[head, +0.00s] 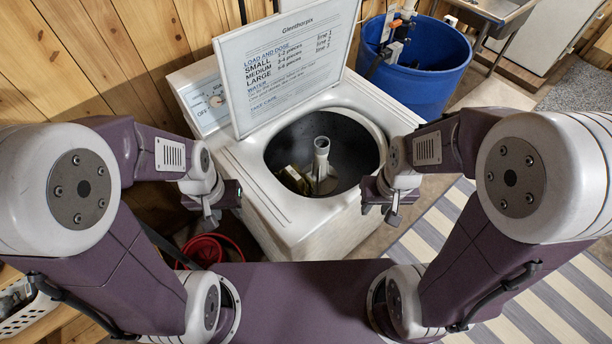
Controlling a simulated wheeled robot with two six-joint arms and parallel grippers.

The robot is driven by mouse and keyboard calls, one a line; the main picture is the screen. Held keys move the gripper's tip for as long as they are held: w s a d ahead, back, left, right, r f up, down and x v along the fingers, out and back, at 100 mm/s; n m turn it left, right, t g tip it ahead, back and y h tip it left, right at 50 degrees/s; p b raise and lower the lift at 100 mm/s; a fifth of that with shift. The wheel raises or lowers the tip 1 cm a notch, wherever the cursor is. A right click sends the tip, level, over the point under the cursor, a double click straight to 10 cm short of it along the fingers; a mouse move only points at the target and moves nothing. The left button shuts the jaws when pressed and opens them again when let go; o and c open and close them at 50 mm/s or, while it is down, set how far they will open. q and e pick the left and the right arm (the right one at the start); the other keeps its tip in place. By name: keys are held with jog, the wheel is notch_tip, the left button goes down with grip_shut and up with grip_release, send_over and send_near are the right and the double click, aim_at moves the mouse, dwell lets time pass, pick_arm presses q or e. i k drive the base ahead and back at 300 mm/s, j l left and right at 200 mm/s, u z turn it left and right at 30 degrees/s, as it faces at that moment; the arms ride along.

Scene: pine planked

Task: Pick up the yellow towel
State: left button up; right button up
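A small yellowish cloth-like patch (294,177), which may be the yellow towel, lies low inside the dark drum of the top-loading washer (300,238), left of the pale agitator. Most of it is in shadow or hidden by the drum's front rim. My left gripper (211,220) is outside the washer, at its left front side. My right gripper (392,214) is outside at its right front side. Both are apart from the patch, and no held object shows. Their finger gaps are too small to make out.
The washer lid (288,62) stands open at the back. The agitator (321,160) rises in the drum's middle. A blue barrel (415,75) stands behind right, a red bucket (208,250) at front left. A white basket (25,309) is at lower left. A striped rug (560,300) covers the right floor.

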aim_at(292, 177)
jog(key=i+l+u, duration=0.1)
jog(key=l, duration=0.8)
jog(key=i+l+u, duration=0.15)
jog(key=l, duration=0.75)
jog(key=i+l, duration=0.25)
jog(key=u, duration=0.05)
